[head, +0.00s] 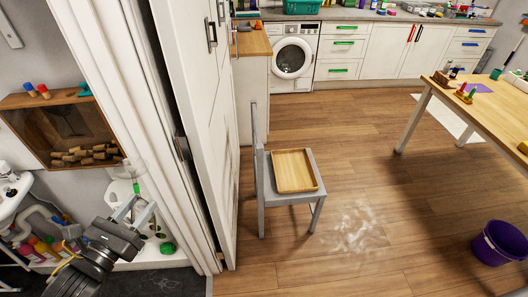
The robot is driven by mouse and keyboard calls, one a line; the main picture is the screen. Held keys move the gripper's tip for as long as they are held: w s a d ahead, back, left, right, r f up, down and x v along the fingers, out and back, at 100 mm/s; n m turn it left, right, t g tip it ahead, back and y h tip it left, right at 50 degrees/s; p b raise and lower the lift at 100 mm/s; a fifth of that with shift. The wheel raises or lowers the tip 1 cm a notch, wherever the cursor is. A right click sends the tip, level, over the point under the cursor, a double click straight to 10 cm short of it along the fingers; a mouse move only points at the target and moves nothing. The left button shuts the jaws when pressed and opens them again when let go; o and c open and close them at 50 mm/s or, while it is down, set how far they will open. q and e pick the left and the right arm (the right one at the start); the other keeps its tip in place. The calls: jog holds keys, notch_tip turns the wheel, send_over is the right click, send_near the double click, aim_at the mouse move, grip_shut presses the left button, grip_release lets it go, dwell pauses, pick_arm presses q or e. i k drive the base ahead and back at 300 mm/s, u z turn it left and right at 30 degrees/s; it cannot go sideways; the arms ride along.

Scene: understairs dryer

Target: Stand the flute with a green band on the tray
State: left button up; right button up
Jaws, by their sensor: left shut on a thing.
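My left gripper (136,211) is at the lower left, in front of the white sink area and left of the door frame. It is shut on a clear flute with a green band (137,188). The band shows just above the fingertips; the clear glass is hard to make out against the pale background, so its exact tilt cannot be told. The wooden tray (294,171) lies on the seat of a grey chair, right of the open door, well apart from the gripper. Its floor looks empty. My right gripper is not in view.
A white door (205,110) and its frame stand between the gripper and the grey chair (263,190). A wooden wall box (60,128) holds several corks. A wooden table (490,115) and purple bucket (499,243) are at right. The wood floor around the chair is mostly clear.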

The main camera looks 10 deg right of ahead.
aim_at(296, 179)
jog(key=z, duration=1.85)
jog(key=i, duration=3.75)
jog(key=u, duration=3.65)
jog(key=i, duration=0.5)
